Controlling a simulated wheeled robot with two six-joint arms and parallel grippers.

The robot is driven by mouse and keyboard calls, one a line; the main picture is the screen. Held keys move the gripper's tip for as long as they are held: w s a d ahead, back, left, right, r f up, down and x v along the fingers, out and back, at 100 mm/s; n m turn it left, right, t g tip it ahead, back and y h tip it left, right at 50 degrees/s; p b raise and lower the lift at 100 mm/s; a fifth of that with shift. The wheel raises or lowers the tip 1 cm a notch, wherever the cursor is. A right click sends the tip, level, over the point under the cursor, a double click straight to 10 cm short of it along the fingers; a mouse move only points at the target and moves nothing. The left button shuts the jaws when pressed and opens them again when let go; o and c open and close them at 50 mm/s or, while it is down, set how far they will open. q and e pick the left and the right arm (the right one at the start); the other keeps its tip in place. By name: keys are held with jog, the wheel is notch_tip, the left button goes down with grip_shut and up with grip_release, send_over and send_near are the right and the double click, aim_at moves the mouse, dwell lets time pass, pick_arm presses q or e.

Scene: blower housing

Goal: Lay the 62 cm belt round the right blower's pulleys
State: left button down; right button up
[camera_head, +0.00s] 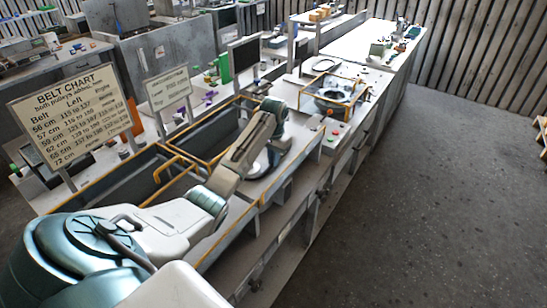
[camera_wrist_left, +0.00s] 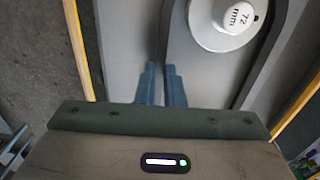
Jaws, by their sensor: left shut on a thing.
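My left arm reaches across the head view from the lower left, and its gripper is hidden there behind the wrist. In the left wrist view the blue fingers of my left gripper (camera_wrist_left: 160,85) are nearly together, shut on a thin dark strip that appears to be the belt (camera_wrist_left: 164,40). A white pulley marked 72 mm (camera_wrist_left: 230,20) lies just right of the fingers. A dark curved band runs round the grey area about this pulley; whether it touches the pulley is unclear. In the head view a white disc (camera_head: 262,166) shows partly below the wrist. A second pulley cannot be made out.
A belt chart sign (camera_head: 72,112) stands at the left, with a smaller sign (camera_head: 168,88) behind it. Yellow-edged open bays (camera_head: 165,170) lie beside my arm. A yellow-framed unit (camera_head: 335,92) stands farther along the bench. The floor (camera_head: 430,180) at right is clear.

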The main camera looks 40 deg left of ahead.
pick_arm(q)
jog(key=c, duration=1.5)
grip_release()
jog(key=shift+o, duration=0.2)
jog(key=shift+r, duration=0.15)
notch_tip(320, 180, up, 7)
jog(key=shift+r, duration=0.15)
